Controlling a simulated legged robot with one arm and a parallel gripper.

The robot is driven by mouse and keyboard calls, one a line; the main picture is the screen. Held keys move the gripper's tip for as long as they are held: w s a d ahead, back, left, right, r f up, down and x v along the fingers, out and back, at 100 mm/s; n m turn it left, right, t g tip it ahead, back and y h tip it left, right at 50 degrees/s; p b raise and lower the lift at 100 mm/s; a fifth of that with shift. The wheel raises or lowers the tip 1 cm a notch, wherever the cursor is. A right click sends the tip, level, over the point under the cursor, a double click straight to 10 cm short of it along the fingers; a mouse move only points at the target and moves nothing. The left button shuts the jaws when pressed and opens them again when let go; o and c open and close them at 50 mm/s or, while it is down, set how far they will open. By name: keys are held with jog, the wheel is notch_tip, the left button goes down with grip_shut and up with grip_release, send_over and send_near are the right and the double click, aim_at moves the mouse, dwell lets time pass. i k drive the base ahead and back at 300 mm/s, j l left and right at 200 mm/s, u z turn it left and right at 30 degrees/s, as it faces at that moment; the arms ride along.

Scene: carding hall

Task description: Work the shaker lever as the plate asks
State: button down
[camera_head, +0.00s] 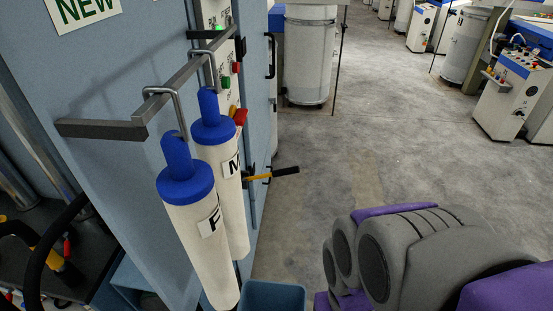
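A lever with a yellow shaft and a black grip (285,171) sticks out to the right from the side of the blue machine panel (120,75), just right of the hanging white cylinders. Its base is partly hidden behind the cylinder marked M. A cream plate (84,8) on the panel reads "NEW" in green; the rest of it is cut off by the top edge. I cannot tell which plate belongs to the lever. My gripper is not in view; only grey and purple parts of my arm show at the lower right.
Two white cylinders with blue caps, marked F (196,235) and M (222,170), hang from a metal rack (185,75) in front of the panel. A control box (218,40) has green and red buttons. A blue bin (272,296) stands below. Open floor (390,130) lies right.

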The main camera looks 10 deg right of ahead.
aim_at(293, 171)
jog(key=k+l, duration=0.1)
jog(key=l, duration=0.15)
jog(key=k+l, duration=0.1)
jog(key=l, duration=1.6)
jog(key=i+l, duration=0.2)
jog(key=i, duration=0.25)
jog(key=i+l, duration=0.2)
jog(key=i, duration=0.25)
jog(key=i+j, duration=0.4)
jog(key=j, duration=0.15)
